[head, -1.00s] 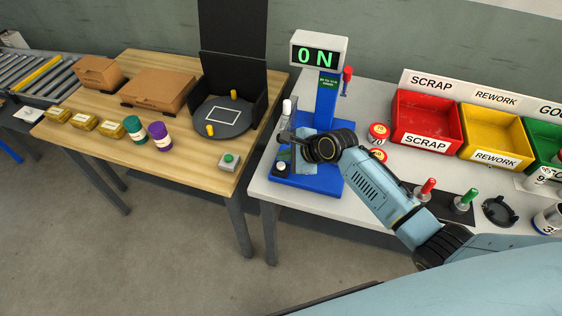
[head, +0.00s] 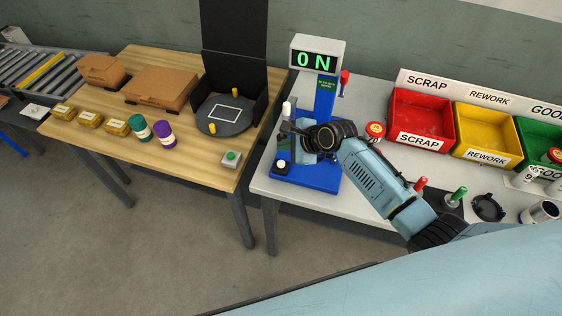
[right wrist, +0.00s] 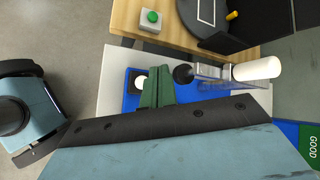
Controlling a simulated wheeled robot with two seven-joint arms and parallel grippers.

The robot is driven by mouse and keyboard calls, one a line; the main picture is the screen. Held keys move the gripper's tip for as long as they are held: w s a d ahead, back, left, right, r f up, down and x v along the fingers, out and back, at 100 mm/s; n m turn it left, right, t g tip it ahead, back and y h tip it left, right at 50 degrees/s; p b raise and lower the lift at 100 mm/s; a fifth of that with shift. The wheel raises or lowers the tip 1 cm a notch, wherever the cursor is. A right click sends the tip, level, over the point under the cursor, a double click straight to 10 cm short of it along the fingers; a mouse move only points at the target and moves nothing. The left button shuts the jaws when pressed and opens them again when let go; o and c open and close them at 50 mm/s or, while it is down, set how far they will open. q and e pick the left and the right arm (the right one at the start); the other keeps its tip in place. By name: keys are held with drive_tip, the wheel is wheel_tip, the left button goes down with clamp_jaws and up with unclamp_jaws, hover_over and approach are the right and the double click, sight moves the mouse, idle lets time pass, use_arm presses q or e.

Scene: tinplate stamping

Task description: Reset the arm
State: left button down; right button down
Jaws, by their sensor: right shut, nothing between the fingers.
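My right gripper (head: 291,129) is over the blue test stand (head: 318,178), beside its white-topped post (head: 287,108). In the right wrist view its green fingers (right wrist: 157,92) are together and empty, above the stand's blue base (right wrist: 130,100). I cannot tell whether the fingers touch the stand. My right arm (head: 375,175) reaches in from the lower right and hides part of the stand. The stand's display (head: 318,56) reads "0 N". My left gripper is not in view.
Red (head: 422,105), yellow (head: 487,122) and green (head: 540,135) bins line the back right. A red-lidded can (head: 375,130) stands beside my arm. Red (head: 420,184) and green (head: 456,196) handles stand in front. The wooden table (head: 190,165) to the left holds boxes and rolls.

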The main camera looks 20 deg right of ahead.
idle(0.3)
drive_tip(key=s+d+r+n+g+h, duration=0.2)
drive_tip(key=s+d+n+h, duration=0.1)
drive_tip(key=s+n, duration=1.05)
drive_tip(key=s+d+r+n+g+h, duration=0.25)
drive_tip(key=s+n, duration=0.55)
drive_tip(key=s, duration=1)
wheel_tip(320, 180, down, 31)
drive_tip(key=s+b, duration=0.1)
drive_tip(key=b, duration=0.7)
drive_tip(key=s+d+f+g+b, duration=0.1)
drive_tip(key=s+f+b, duration=0.2)
drive_tip(key=s+f, duration=0.5)
drive_tip(key=s+d+f+b, duration=0.2)
drive_tip(key=s+f+b, duration=0.2)
drive_tip(key=s+f, duration=0.5)
wheel_tip(320, 180, down, 7)
drive_tip(key=shift+g, duration=0.35)
